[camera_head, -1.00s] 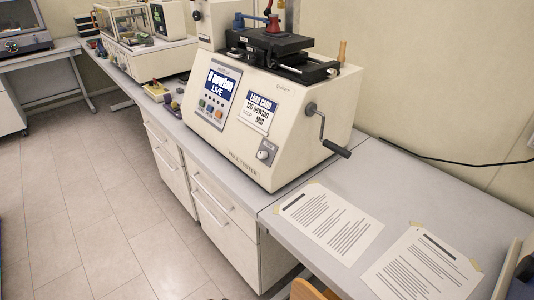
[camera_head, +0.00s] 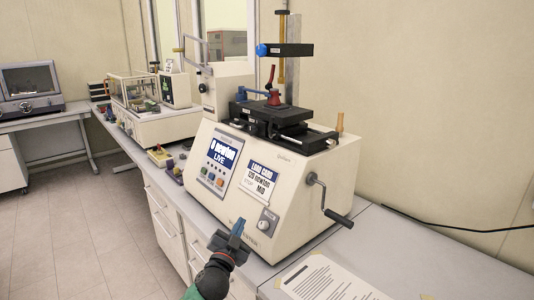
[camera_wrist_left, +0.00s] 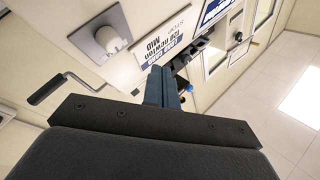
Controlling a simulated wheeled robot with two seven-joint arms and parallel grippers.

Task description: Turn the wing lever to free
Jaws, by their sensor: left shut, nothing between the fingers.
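The cream pull tester (camera_head: 285,190) stands on the bench. Its screen (camera_head: 222,155) reads "0 newton LIVE" and its load card (camera_head: 260,180) includes "MID". A small knob (camera_head: 267,221) is on its front; this also shows in the wrist view (camera_wrist_left: 108,40). A red lever-like part (camera_head: 273,98) stands on the black stage on top. I cannot tell for sure which part is the wing lever. My left gripper (camera_head: 238,226) is shut and empty, in front of the machine's lower front. Its shut fingers (camera_wrist_left: 162,76) point toward the front panel in the wrist view.
A crank with a black handle (camera_head: 338,217) sticks out from the machine's right side. A black arm with a blue knob (camera_head: 262,50) is on a post above the stage. A printed sheet (camera_head: 330,280) lies on the bench, front right. Other instruments (camera_head: 155,115) stand back left.

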